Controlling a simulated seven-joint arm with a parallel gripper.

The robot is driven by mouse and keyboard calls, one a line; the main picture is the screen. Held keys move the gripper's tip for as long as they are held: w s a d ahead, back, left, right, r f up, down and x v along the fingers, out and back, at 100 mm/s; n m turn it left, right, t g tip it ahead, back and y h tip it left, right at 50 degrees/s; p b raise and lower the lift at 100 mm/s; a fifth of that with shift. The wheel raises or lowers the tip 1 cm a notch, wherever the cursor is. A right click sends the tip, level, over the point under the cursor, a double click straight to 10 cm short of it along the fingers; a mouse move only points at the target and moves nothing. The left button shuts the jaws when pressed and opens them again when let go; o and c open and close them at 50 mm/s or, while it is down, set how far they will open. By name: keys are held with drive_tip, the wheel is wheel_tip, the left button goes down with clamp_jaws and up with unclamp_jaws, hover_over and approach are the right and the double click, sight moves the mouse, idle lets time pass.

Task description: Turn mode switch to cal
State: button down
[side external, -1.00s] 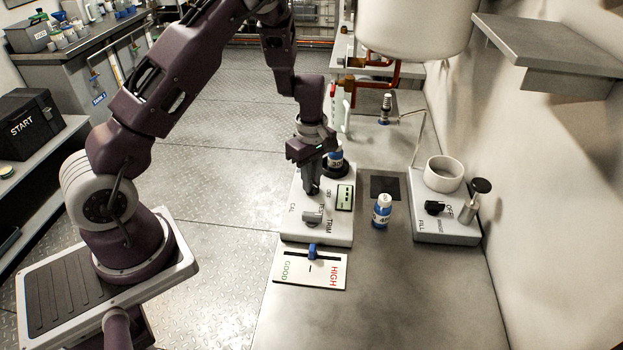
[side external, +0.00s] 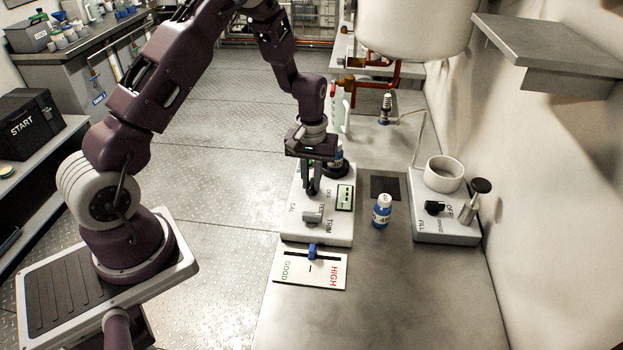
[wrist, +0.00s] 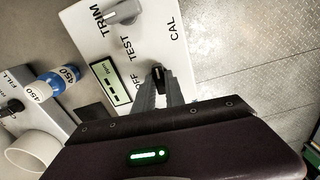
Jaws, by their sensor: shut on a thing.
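The mode switch is a black knob (wrist: 158,76) on a white panel (wrist: 85,30), with OFF, TEST and CAL printed around it. In the wrist view my gripper (wrist: 158,82) has one finger on each side of the knob and is shut on it. In the side view my gripper (side external: 312,188) points down onto the panel (side external: 305,233), and its fingers largely hide the knob. The CAL label (wrist: 173,30) lies above and right of the knob in the wrist view. The exact direction of the knob's pointer is hard to tell.
A grey TRIM knob (side external: 312,215) and a small display (side external: 345,197) share the panel. A blue slider (side external: 312,251) sits in front. A blue-and-white bottle (side external: 381,211) stands right. A second bottle (side external: 337,157) is close behind my gripper. Bare bench lies at front right.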

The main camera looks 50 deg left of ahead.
sight(312, 183)
drive_tip(key=m, duration=0.4)
drive_tip(key=shift+m, duration=0.4)
idle(0.4)
drive_tip(key=c, duration=1.4)
unclamp_jaws()
wheel_tip(312, 183, up, 7)
drive_tip(key=shift+r, duration=0.1)
